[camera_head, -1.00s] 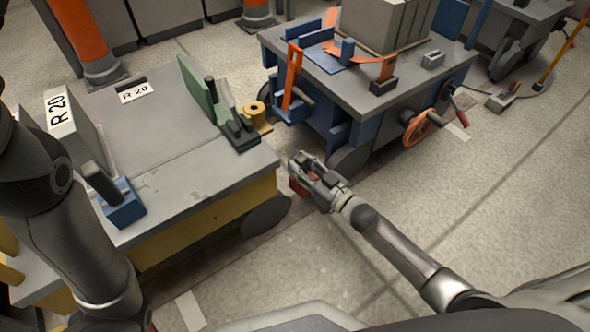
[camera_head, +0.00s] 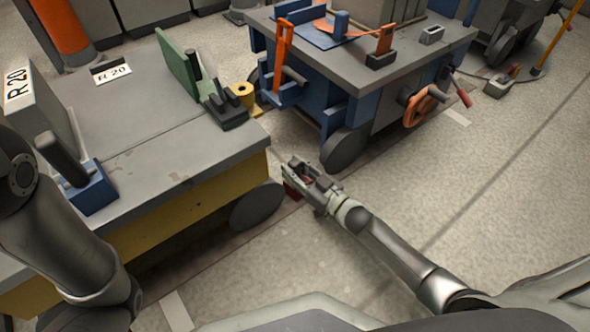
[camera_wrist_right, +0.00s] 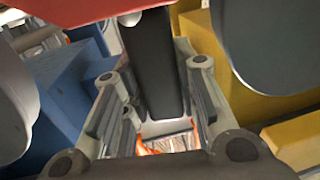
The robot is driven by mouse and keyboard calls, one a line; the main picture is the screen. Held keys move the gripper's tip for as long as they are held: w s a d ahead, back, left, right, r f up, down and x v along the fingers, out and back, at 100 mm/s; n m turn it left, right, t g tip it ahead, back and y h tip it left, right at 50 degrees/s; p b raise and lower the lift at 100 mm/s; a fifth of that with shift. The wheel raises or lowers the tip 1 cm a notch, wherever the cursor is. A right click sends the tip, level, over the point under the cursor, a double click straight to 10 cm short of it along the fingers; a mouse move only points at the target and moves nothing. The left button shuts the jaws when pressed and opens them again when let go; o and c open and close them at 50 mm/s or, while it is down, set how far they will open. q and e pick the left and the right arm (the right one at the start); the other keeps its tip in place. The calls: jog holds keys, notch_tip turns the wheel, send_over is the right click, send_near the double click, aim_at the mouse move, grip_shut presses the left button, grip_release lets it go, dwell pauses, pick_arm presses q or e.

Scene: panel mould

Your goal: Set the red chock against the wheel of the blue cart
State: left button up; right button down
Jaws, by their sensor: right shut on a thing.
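My right gripper (camera_head: 303,174) is shut on the red chock (camera_head: 292,188), low over the floor between the two carts. In the right wrist view the gripper (camera_wrist_right: 158,105) has a dark bar (camera_wrist_right: 155,65), seemingly the chock's handle, between its fingers, and the red chock (camera_wrist_right: 65,10) fills the top left. The blue cart (camera_head: 370,95) stands behind and to the right in the head view. Its near wheel (camera_head: 345,149) is apart from the chock. Whether the chock touches the floor is hard to tell. My left gripper is out of view; only its arm shows at lower left.
A yellow-sided cart (camera_head: 190,208) with a grey top stands left; its wheel (camera_head: 257,205) is close to my right gripper. An orange handwheel (camera_head: 420,106) sticks out of the blue cart's side.

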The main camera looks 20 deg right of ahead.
jog(key=shift+f+b, duration=0.5)
jog(key=shift+f, duration=0.2)
dwell(0.5)
jog(key=c, duration=1.1)
grip_release()
jog(key=shift+c, duration=0.2)
jog(key=shift+o, duration=0.4)
jog(key=shift+f, duration=0.1)
jog(key=v, duration=1.2)
